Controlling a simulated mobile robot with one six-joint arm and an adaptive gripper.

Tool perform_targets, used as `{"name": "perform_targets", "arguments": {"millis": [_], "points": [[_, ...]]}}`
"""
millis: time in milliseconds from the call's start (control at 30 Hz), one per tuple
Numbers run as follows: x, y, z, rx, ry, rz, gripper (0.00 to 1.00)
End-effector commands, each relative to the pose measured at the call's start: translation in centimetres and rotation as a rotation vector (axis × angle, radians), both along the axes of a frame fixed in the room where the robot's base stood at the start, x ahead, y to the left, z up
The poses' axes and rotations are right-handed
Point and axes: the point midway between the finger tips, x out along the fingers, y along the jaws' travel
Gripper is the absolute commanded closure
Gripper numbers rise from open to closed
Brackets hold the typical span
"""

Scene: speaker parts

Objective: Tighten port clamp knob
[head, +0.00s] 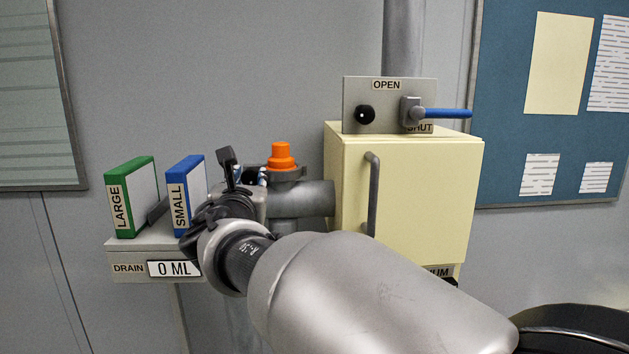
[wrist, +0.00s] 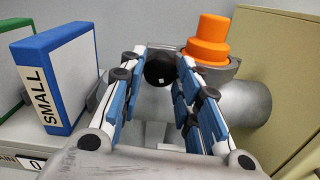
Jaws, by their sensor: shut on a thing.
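The port clamp knob (wrist: 159,69) is round and black with a small white mark, at the upper middle of the wrist view. My gripper (wrist: 160,75) has its two blue-padded fingers on either side of it and is shut on it. The grey port pipe (wrist: 244,108) lies just right of the fingers, with an orange stepped cap (wrist: 208,42) on top. In the head view, my gripper (head: 250,178) reaches the left end of the grey pipe (head: 305,199), beside the orange cap (head: 281,157). My gripper's body hides most of the knob there.
A blue SMALL box (head: 187,190) and green LARGE box (head: 133,196) stand on a shelf marked DRAIN, 0 ML (head: 130,268), left of my gripper. A cream cabinet (head: 425,190) stands to the right. On its top is an OPEN/SHUT panel (head: 386,104) with a blue-handled lever (head: 445,113).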

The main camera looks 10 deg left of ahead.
Motion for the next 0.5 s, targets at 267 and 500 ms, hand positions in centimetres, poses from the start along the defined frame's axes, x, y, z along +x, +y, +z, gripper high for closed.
{"name": "perform_targets", "arguments": {"millis": [267,500], "points": [[-0.01,0.02,0.00,0.002,0.000,0.000,0.93],[-0.01,0.01,-0.16,0.056,0.012,0.000,0.94]]}}
